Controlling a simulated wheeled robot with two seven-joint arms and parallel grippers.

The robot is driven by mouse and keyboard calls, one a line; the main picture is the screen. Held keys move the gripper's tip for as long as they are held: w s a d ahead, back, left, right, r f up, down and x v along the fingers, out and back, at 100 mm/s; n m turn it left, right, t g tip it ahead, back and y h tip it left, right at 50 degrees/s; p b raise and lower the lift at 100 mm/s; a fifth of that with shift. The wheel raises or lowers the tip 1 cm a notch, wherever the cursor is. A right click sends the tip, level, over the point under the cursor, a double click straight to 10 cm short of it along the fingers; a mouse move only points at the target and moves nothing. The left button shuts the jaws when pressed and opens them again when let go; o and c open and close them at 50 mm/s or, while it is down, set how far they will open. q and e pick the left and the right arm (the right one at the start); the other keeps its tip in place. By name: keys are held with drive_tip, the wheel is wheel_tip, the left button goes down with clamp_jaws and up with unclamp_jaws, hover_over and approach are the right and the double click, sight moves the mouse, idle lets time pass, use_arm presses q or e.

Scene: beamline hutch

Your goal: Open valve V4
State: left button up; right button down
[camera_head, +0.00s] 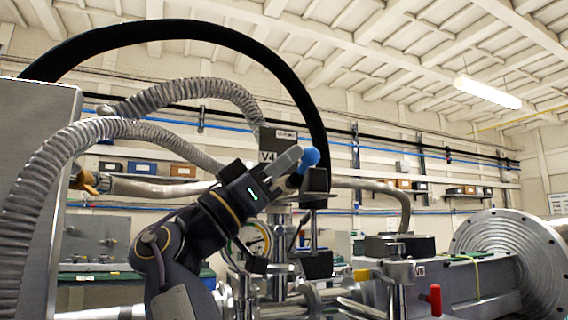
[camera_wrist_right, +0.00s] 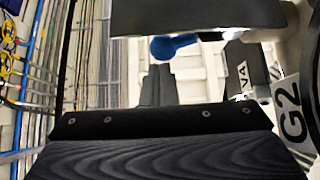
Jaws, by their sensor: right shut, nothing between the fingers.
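The V4 label (camera_head: 267,156) is on a dark block at the middle of the head view; it also shows in the wrist view (camera_wrist_right: 243,77). A blue rounded handle end (camera_head: 310,157) is just right of the label. In the wrist view the blue handle (camera_wrist_right: 172,45) is partly hidden by a dark block above it. My right gripper (camera_head: 287,161) is shut and empty, with its fingertips close beside the blue end. I cannot tell whether they touch it. The valve body behind my gripper is mostly hidden. My left gripper is not in view.
A gauge (camera_head: 257,240) sits below my right gripper. A red handle (camera_head: 435,300) stands at lower right, near a large metal flange (camera_head: 507,262). Ribbed hoses (camera_head: 40,185) and a thick black hose (camera_head: 190,30) arch at left. A G2 label (camera_wrist_right: 290,115) is close in the wrist view.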

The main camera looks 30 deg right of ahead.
drive_tip(key=shift+f, duration=0.2)
idle(0.3)
drive_tip(key=b+v, duration=0.2)
drive_tip(key=v, duration=0.5)
drive_tip(key=shift+a+f+b, duration=0.2)
drive_tip(key=shift+a+b, duration=0.1)
drive_tip(key=shift+b, duration=0.1)
